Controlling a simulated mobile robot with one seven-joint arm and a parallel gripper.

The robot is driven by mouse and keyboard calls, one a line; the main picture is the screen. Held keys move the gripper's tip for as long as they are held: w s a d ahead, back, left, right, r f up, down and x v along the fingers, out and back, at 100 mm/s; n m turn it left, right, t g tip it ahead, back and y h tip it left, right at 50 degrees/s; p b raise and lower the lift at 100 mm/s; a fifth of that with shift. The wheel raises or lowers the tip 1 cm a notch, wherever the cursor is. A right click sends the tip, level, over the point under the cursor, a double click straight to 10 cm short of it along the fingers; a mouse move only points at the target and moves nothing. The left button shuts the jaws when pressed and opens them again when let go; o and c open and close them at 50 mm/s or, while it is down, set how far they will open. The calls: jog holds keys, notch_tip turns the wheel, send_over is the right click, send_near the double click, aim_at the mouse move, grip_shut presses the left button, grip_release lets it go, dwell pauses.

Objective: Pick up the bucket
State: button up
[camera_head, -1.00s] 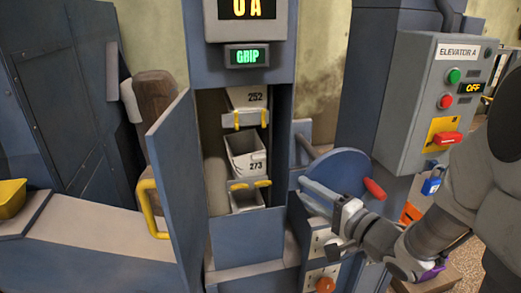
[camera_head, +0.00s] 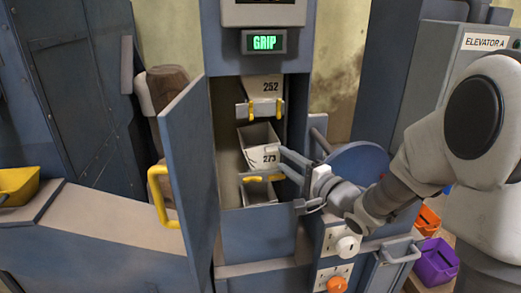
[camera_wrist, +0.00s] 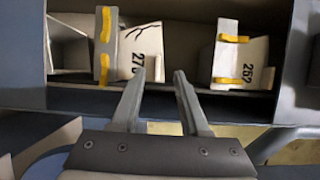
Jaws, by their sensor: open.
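A grey bucket marked 273 (camera_head: 258,134) sits in the open cabinet shaft, between a bucket marked 252 (camera_head: 262,87) above and another bucket (camera_head: 257,194) below. Yellow clips hold onto the front strips of the shaft. My gripper (camera_head: 281,160) is open and empty at the right side of the opening, close to bucket 273. In the wrist view the picture is turned sideways. My gripper (camera_wrist: 160,74) points into the shaft there, its left finger overlapping the edge of the middle bucket (camera_wrist: 150,45). Bucket 252 (camera_wrist: 248,60) shows to the right. I cannot tell whether a finger touches.
The open cabinet door (camera_head: 190,170) with a yellow handle (camera_head: 160,200) stands left of the shaft. A blue wheel (camera_head: 358,162) is right of it, near my arm. The display (camera_head: 264,42) reads GRIP. Orange and purple bins (camera_head: 436,262) sit low at right.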

aim_at(270, 152)
jog(key=x, duration=0.2)
jog(key=b+x, duration=0.1)
jog(key=x, duration=0.1)
jog(key=shift+s+a+f, duration=0.1)
jog(key=shift+s+f, duration=0.1)
jog(key=shift+f, duration=0.05)
jog(key=shift+w+a+r, duration=0.1)
jog(key=shift+w+a, duration=0.2)
jog(key=shift+w, duration=0.15)
grip_shut()
